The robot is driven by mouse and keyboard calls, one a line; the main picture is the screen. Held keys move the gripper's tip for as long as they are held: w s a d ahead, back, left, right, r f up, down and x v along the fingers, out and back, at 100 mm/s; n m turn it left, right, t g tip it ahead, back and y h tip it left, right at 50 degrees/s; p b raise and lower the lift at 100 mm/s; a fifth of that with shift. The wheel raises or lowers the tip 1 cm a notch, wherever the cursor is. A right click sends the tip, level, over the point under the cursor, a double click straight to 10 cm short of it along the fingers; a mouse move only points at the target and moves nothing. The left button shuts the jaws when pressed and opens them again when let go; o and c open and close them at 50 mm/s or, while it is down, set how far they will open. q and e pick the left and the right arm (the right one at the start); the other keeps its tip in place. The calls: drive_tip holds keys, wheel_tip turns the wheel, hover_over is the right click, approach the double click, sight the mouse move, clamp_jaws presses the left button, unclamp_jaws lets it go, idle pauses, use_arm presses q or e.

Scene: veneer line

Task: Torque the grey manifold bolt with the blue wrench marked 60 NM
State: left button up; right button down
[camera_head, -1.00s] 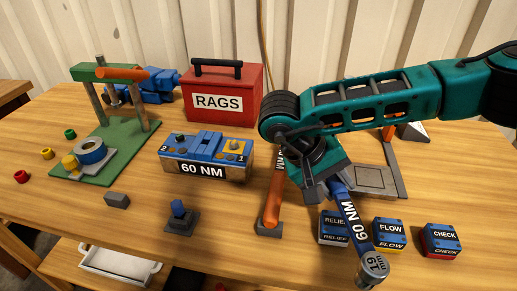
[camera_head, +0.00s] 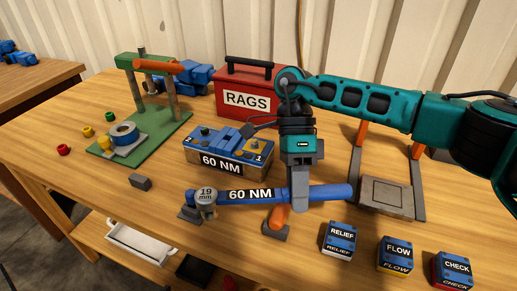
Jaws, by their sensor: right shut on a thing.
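The blue wrench (camera_head: 325,193) is marked 60 NM, with a grey round head (camera_head: 206,196) marked 19 mm. My right gripper (camera_head: 300,181) is shut on its handle, and the wrench lies roughly level across the view, head to the left. The manifold block (camera_head: 222,163), labelled 60 NM, stands behind the wrench. Its top has a blue middle, a dark grey bolt (camera_head: 205,128) at the end marked 2, and a gold part by the mark 1. The wrench head is in front of the block, apart from it in the picture. My left gripper is not in view.
A grey base (camera_head: 187,214) is partly hidden behind the wrench head. An orange post (camera_head: 279,217) is partly hidden by the wrench. The red RAGS box (camera_head: 247,102) stands behind the block. RELIEF (camera_head: 339,239), FLOW (camera_head: 396,252) and CHECK (camera_head: 453,267) blocks stand at front right.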

sight(275, 193)
drive_tip(key=a+m+y, duration=0.1)
drive_tip(key=m, duration=0.1)
drive_tip(key=a+r+m+y, duration=0.1)
drive_tip(key=m+y, duration=0.1)
drive_tip(key=a+r+m+t+y, duration=0.1)
drive_tip(key=m, duration=0.2)
drive_tip(key=shift+w+a+r+y, duration=0.15)
drive_tip(key=shift+w+r+y, duration=0.05)
drive_tip(key=shift+w+y, duration=0.1)
drive_tip(key=w+a+r+m+t+y+p, duration=0.1)
drive_tip(key=r+m+t, duration=0.4)
drive_tip(key=m, duration=0.6)
drive_tip(key=shift+w+a+t+y, duration=0.6)
drive_tip(key=shift+a+y, duration=0.4)
drive_tip(key=shift+a, duration=0.3)
